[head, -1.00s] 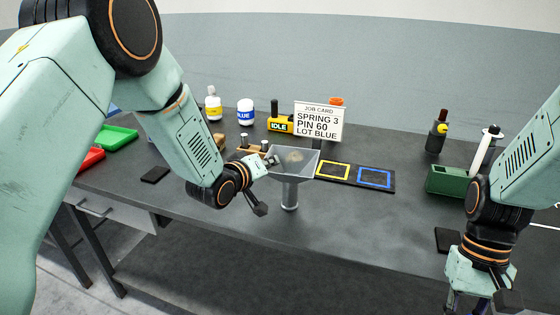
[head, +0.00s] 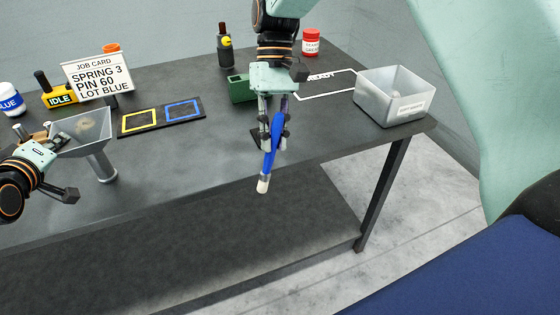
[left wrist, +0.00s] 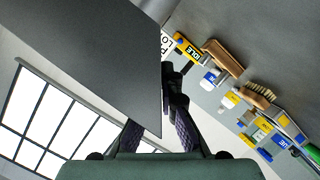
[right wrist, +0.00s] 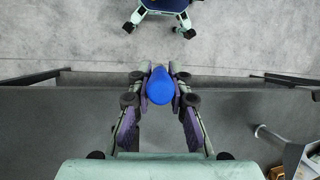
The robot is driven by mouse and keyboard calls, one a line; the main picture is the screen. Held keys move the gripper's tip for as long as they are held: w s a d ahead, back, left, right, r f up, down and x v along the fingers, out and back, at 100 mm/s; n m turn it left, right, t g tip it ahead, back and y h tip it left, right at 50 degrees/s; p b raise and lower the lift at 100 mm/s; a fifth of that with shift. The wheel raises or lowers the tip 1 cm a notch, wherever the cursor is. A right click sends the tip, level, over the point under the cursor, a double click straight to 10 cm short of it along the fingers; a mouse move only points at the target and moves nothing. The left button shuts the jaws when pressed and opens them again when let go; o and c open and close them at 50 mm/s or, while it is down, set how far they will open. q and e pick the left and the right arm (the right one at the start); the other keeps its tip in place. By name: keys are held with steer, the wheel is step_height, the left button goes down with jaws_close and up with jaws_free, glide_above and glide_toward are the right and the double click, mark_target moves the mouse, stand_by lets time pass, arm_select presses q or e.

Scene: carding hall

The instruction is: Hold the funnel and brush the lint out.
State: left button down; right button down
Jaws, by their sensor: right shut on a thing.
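The translucent grey funnel (head: 98,163) stands spout down above the table at the left of the head view. A small brownish tuft of lint (head: 87,124) shows inside its bowl. My left gripper (head: 58,165) is at the funnel's left rim; in the left wrist view its fingers (left wrist: 163,100) close on either side of the funnel wall (left wrist: 95,65), which hides much of one finger. My right gripper (head: 272,125) is shut on a blue-handled brush (head: 272,150), held with pale bristles downward near the table's front edge. The right wrist view shows its blue handle end (right wrist: 160,86).
A pale labelled bin (head: 380,100) stands at the right table end. A mat with yellow and blue squares (head: 162,116) lies right of the funnel. The job card (head: 97,77) stands behind.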

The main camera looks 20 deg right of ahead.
steer(key=w+a+r+m+t+y, duration=0.25)
steer(key=w+a+r, duration=0.2)
steer(key=a, duration=0.35)
steer(key=w+a+r+m+t+y, duration=0.25)
steer(key=a+r, duration=0.25)
steer(key=a, duration=0.4)
steer(key=w+a+r+m+t+y, duration=0.1)
steer(key=w+a+r+m+y, duration=0.15)
steer(key=w+a+r, duration=0.4)
step_height(320, 180, down, 6)
steer(key=w+a, duration=0.2)
steer(key=shift+r, duration=0.25)
steer(key=shift+w+a+f, duration=0.1)
steer(key=shift+w+f, duration=0.35)
steer(key=shift+w, duration=0.2)
